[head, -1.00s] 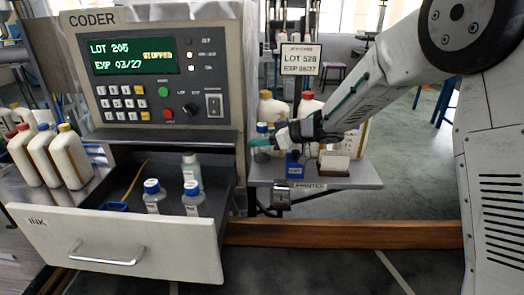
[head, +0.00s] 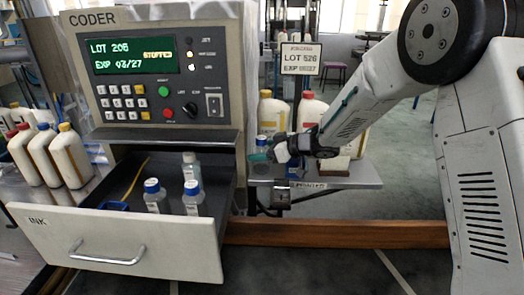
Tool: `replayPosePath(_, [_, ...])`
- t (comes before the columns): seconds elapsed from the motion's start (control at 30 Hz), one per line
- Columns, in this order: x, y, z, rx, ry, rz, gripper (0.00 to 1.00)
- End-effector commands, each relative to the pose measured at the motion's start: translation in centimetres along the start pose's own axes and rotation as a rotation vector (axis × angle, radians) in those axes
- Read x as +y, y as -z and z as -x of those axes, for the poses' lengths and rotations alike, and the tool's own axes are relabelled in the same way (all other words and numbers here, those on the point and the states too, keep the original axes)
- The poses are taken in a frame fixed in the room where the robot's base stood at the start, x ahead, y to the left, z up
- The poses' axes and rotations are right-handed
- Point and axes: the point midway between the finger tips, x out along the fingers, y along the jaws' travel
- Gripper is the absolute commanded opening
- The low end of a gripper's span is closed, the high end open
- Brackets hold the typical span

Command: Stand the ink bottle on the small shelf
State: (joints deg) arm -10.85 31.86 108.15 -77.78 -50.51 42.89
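The ink bottle (head: 261,142), small with a blue cap, is upright at the left end of the small grey shelf (head: 362,177) beside the coder. My gripper (head: 262,156) reaches in from the right, its teal fingertips across the bottle's body. It appears shut on the bottle, though the far finger is hidden. The bottle's base is over the shelf's left part; I cannot tell whether it touches.
White bottles with a yellow cap (head: 272,112) and a red cap (head: 309,108) stand behind my gripper. A blue item (head: 295,166) and a pale block (head: 334,163) are close by on the shelf. The coder (head: 150,70) walls off the left side.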

Motion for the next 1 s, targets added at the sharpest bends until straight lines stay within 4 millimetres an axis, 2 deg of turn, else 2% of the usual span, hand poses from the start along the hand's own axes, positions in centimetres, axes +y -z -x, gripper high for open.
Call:
replayPosePath(0.27, [0.0,0.4,0.4,0.001,-0.001,0.0,0.71])
replayPosePath(0.37, [0.1,0.3,1.8,0.0,-0.002,-0.001,0.71])
replayPosePath(0.7, [0.1,0.4,9.0,0.0,-0.003,0.0,0.71])
replayPosePath(0.9, [0.0,0.3,11.6,0.0,-0.001,0.0,0.71])
replayPosePath(1.0, [0.0,0.3,12.1,0.0,-0.001,-0.001,0.71])
